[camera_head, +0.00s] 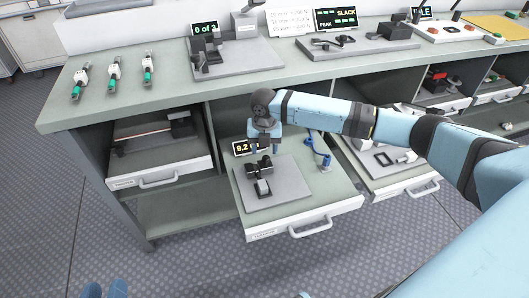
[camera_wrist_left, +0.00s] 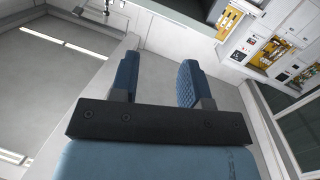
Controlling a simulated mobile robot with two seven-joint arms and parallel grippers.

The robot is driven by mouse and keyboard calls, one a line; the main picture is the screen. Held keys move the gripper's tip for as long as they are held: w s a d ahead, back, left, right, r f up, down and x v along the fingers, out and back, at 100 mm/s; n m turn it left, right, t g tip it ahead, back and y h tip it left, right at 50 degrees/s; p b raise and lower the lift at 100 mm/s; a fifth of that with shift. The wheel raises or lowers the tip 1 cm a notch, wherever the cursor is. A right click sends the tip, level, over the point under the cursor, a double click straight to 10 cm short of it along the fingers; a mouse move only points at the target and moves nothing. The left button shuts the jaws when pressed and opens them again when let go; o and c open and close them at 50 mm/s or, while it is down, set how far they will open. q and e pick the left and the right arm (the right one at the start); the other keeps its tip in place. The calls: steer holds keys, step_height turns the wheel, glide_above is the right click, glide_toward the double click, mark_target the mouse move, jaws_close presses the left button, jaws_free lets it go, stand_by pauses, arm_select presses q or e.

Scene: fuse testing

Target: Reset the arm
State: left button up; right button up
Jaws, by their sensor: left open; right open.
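My right arm (camera_head: 330,113) reaches in from the right over an open drawer (camera_head: 318,207). My right gripper (camera_head: 264,150) points down, open, just above a small black fixture (camera_head: 263,172) on a grey plate (camera_head: 285,185) in that drawer. Whether the fingers touch the fixture cannot be told. A display (camera_head: 241,148) reading about 9.2 stands behind the fixture, partly covered by the gripper. My left gripper (camera_head: 105,291) shows only its blue fingertips at the bottom left of the head view. In the left wrist view it is open and empty (camera_wrist_left: 157,80), away from the bench.
The bench top (camera_head: 150,100) holds several green-and-white fuses (camera_head: 115,74), a fixture with a "0 of 3" display (camera_head: 205,29) and a SLACK/PEAK display (camera_head: 336,18). Other open drawers (camera_head: 160,178) flank the middle one.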

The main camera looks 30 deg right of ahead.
arm_select(q)
steer(key=shift+s+a+f+g+y, duration=0.1)
steer(key=shift+a+f+g+y, duration=0.25)
steer(key=shift+f, duration=0.35)
arm_select(e)
steer(key=shift+r, duration=1.2)
